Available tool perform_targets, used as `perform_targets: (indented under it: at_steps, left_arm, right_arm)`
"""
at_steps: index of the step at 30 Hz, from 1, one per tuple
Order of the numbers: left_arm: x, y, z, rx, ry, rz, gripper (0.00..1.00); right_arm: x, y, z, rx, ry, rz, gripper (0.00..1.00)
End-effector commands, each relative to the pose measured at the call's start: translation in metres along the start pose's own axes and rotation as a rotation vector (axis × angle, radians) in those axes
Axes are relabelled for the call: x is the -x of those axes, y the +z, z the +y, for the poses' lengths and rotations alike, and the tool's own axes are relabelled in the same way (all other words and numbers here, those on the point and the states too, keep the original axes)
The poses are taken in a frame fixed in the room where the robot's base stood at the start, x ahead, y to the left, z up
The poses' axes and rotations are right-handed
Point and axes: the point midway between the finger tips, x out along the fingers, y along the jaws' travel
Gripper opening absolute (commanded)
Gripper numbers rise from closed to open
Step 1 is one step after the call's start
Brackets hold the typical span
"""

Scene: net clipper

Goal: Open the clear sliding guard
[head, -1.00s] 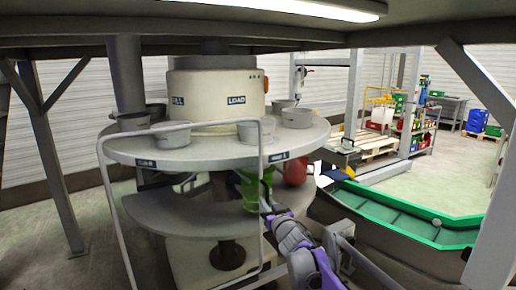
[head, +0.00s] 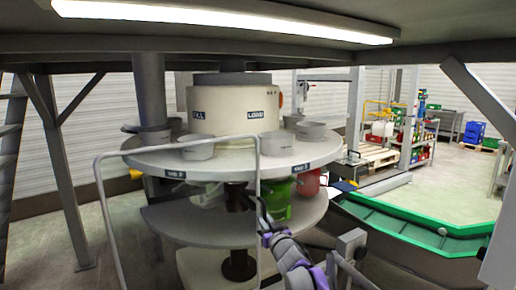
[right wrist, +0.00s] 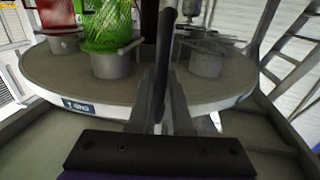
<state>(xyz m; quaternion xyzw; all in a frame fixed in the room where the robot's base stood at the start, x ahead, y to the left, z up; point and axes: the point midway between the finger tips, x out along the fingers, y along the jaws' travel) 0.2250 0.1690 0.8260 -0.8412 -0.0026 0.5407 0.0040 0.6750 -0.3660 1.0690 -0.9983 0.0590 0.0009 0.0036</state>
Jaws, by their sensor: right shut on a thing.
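The clear sliding guard (head: 175,147) shows in the head view as a grey tubular frame in front of the round two-level turntable; its clear pane is hardly visible. Its right upright runs down past the turntable's front edge. My right gripper (head: 262,218) is shut on that upright, below the upper disc. In the right wrist view the upright is a dark bar (right wrist: 165,60) standing between the two fingers of my right gripper (right wrist: 164,105). My left gripper is not in view.
Grey pots (head: 197,147) stand on the upper disc (head: 230,163) around a cream hub. A green-edged conveyor (head: 400,235) lies to the right. Steel posts and a low beam frame the space.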

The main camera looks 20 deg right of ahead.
Motion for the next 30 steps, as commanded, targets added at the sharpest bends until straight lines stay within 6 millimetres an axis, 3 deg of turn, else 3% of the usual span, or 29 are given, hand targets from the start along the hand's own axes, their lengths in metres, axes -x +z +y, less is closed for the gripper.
perform_targets:
  at_steps: [11, 12, 17, 26, 30]
  left_arm:
    - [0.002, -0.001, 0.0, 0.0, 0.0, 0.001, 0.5]
    - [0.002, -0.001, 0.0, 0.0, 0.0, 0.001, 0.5]
    - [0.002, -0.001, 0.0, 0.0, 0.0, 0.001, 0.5]
    - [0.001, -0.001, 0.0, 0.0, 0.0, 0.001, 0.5]
    - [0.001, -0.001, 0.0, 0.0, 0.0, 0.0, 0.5]
  right_arm:
    - [0.001, -0.003, 0.0, -0.002, -0.001, 0.003, 0.0]
    - [0.001, -0.003, 0.0, -0.002, -0.001, 0.003, 0.19]
    - [0.0, -0.003, 0.0, -0.001, -0.001, 0.002, 0.47]
    - [0.001, -0.002, 0.0, -0.001, 0.0, 0.001, 0.47]
    - [0.014, -0.002, 0.002, -0.001, 0.001, 0.001, 0.47]
